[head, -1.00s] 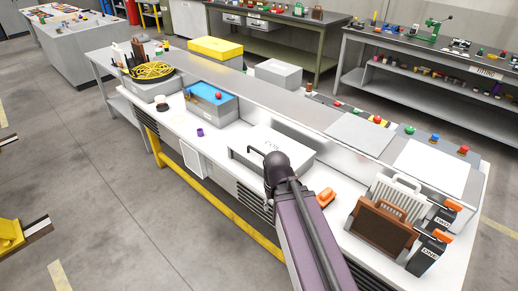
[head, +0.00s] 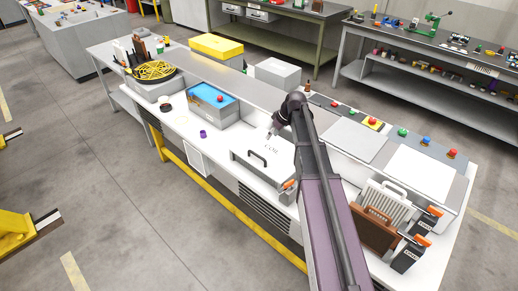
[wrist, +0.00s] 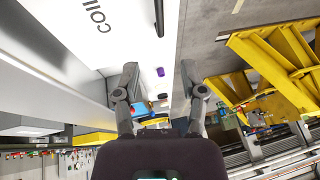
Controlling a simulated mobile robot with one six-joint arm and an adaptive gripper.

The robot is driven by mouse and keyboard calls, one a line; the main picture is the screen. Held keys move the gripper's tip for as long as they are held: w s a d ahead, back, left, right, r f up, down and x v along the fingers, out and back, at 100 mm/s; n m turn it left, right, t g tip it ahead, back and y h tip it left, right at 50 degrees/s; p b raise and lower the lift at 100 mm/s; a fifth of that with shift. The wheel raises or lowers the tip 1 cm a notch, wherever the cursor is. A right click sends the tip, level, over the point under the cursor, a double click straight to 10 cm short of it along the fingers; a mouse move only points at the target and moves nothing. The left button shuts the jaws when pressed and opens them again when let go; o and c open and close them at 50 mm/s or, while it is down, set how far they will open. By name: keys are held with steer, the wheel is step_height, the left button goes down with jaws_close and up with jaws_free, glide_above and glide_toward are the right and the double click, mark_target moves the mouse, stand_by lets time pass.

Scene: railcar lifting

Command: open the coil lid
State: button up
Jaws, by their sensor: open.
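The coil lid (head: 280,163) is a white lid with "COIL" lettering, lying flat on a grey-white box on the bench. A black bar handle (head: 258,158) is fixed near its front edge. In the wrist view the lid (wrist: 75,12) and its lettering fill the upper left, and the dark handle (wrist: 159,17) shows at the top edge. My gripper (head: 270,135) is above the lid's back part, behind the handle. In the wrist view its two fingers (wrist: 159,72) are spread apart with nothing between them. The handle is apart from the fingers.
A blue-topped box (head: 212,93) with a red knob stands left of the lid. Brown (head: 374,224) and white (head: 385,197) ribbed pieces with handles stand at the right, by black blocks with orange tops. An orange part (head: 288,184) is by the lid's right front.

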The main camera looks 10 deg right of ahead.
steer(key=shift+w+f, duration=0.15)
stand_by(0.4)
steer(key=b, duration=1.3)
glide_toward(259, 153)
steer(key=s+a+f, duration=0.1)
steer(key=a+f, duration=0.1)
steer(key=s+a+f, duration=0.1)
steer(key=s+a, duration=0.1)
steer(key=shift+s+a+f, duration=0.2)
steer(key=shift+a+f, duration=0.15)
steer(key=shift+f, duration=0.05)
jaws_close()
